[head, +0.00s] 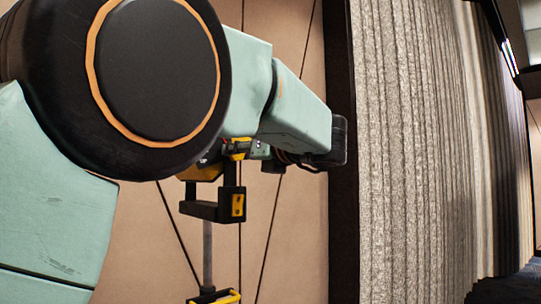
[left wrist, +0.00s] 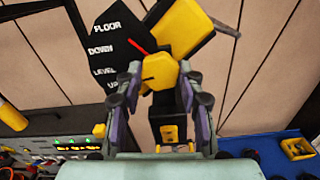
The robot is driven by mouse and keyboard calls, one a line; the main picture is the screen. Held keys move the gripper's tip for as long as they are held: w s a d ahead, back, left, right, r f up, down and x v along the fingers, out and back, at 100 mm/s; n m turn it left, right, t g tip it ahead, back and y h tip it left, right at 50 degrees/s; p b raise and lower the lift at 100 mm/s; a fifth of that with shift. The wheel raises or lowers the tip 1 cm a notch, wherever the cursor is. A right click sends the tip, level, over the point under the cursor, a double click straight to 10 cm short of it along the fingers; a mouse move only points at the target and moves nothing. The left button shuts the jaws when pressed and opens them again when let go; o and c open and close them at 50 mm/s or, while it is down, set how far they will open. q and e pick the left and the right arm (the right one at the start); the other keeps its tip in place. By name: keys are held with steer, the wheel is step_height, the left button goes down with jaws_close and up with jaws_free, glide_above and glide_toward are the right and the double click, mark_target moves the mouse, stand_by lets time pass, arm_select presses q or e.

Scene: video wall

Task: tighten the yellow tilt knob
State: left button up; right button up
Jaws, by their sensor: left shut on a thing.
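The yellow tilt knob (left wrist: 160,71) is a faceted knob in the middle of the left wrist view. My left gripper (left wrist: 161,76) is shut on it, one finger on each side. Behind it is a black label plate (left wrist: 103,52) reading FLOOR, DOWN, LEVEL and UP. A red pointer (left wrist: 135,42) slants up-left from the knob towards the space between FLOOR and DOWN. A larger yellow block (left wrist: 182,28) is behind the knob. In the head view the black and yellow head of the stand (head: 213,207) shows below my left arm, which hides the fingers and knob. My right gripper is not in view.
A thin pole (head: 207,255) runs down from the stand's head to a yellow and black part (head: 215,297). A ribbed grey wall (head: 415,150) stands to the right. In the left wrist view a panel with lit buttons (left wrist: 80,146) is lower left and a blue surface (left wrist: 262,150) lower right.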

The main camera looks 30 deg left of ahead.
arm_select(q)
steer(key=m, duration=0.3)
steer(key=shift+a+f, duration=0.1)
steer(key=shift+f, duration=0.2)
steer(key=m+p, duration=0.1)
steer(key=m, duration=0.4)
steer(key=m+p, duration=0.1)
steer(key=m, duration=0.5)
steer(key=r+m+p, duration=0.1)
steer(key=m+p, duration=0.1)
steer(key=m, duration=0.3)
steer(key=shift+s+r+m, duration=0.1)
steer(key=shift+m, duration=0.3)
steer(key=o, duration=1.2)
steer(key=shift+a, duration=0.15)
steer(key=shift+d, duration=0.2)
